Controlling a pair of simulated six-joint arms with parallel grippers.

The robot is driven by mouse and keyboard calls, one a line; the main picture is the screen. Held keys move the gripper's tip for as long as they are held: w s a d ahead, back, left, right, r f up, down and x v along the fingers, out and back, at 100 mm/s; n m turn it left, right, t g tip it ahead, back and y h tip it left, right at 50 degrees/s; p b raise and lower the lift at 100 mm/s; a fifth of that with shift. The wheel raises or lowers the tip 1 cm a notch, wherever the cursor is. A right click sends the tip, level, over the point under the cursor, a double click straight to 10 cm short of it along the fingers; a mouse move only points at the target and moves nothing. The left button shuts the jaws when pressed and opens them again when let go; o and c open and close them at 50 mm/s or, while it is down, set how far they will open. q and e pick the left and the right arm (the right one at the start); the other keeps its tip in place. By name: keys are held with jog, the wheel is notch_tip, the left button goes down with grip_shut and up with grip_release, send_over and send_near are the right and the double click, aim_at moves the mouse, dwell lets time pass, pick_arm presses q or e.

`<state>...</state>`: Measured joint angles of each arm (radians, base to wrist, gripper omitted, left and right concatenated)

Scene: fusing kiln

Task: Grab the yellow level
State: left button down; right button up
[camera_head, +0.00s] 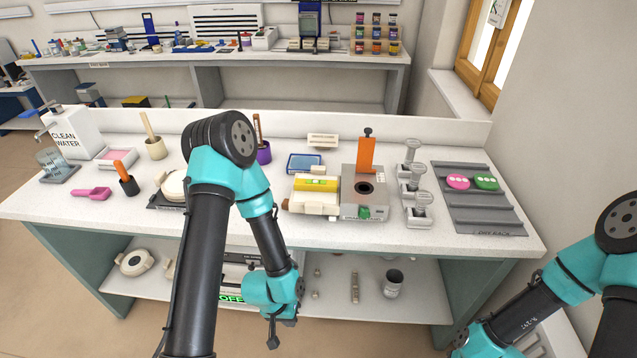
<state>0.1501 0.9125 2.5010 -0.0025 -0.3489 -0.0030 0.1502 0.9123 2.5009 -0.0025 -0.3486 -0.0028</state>
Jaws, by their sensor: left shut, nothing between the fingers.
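The yellow level (316,184), with a green patch near its middle, lies on top of a cream-coloured block-like device on the white bench. My left gripper (281,331) hangs low in front of the bench, below and to the left of the level and well apart from it. It is shut and empty. My right arm shows at the lower right, but its gripper is out of the frame.
A grey box with an orange upright plate (366,155) stands just right of the level. Grey metal stands (416,195) and a dry rack (470,208) are further right. A blue tray (305,163) lies behind. The bench's front edge lies between my left gripper and the level.

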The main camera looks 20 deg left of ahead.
pick_arm(q)
jog(key=c, duration=1.8)
grip_release()
jog(key=o, duration=1.1)
